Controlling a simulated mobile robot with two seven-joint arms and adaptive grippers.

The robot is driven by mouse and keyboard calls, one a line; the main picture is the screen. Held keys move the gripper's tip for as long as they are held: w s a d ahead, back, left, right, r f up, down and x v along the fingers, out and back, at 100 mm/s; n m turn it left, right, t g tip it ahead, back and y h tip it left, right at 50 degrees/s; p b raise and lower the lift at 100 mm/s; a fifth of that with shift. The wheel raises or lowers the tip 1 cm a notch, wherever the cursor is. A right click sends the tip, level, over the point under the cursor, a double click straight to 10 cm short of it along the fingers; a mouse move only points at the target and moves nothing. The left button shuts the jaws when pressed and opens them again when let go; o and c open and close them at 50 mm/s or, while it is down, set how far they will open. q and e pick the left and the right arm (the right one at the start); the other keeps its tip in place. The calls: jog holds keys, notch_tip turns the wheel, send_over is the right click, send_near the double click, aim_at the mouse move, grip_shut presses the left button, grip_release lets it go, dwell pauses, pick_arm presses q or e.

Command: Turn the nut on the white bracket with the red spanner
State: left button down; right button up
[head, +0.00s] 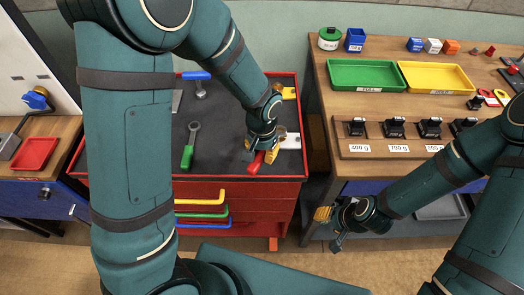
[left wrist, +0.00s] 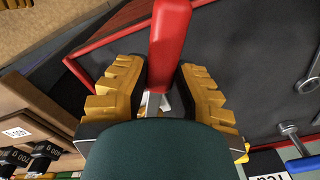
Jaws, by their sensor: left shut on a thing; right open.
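The red spanner (head: 256,163) is in my left gripper (head: 262,148) over the dark top of the red tool cabinet. Its red handle also shows in the left wrist view (left wrist: 168,42), between the two yellow fingers. The white bracket (head: 291,141) is just right of the left gripper in the head view, partly hidden by it. The nut and the spanner's jaw are hidden, so I cannot tell whether they touch. My right gripper (head: 331,222) is open and empty, low in front of the gap between cabinet and wooden bench.
A green-handled spanner (head: 188,150) and a blue-handled tool (head: 198,82) lie on the cabinet top (head: 225,120). On the right bench are a green tray (head: 365,88), a yellow tray (head: 437,90) and several black weights in a wooden holder (head: 375,147).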

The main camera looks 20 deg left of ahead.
pick_arm(q)
jog(key=shift+f+b, duration=0.5)
jog(key=shift+f, duration=0.15)
dwell(0.4)
jog(key=shift+w+a+m, duration=0.25)
jog(key=shift+a+m, duration=0.6)
jog(key=shift+m, duration=0.05)
jog(key=shift+w+a+m, duration=0.2)
jog(key=shift+a+m, duration=0.15)
jog(key=shift+m, duration=0.05)
jog(key=shift+w+a+m, duration=0.2)
jog(key=shift+a+m, duration=0.15)
jog(key=shift+m, duration=0.15)
jog(key=shift+a+p, duration=0.1)
jog(key=shift+p, duration=0.2)
jog(key=shift+w+a+m, duration=0.5)
jog(key=shift+a+m, duration=0.1)
jog(key=shift+m, duration=0.3)
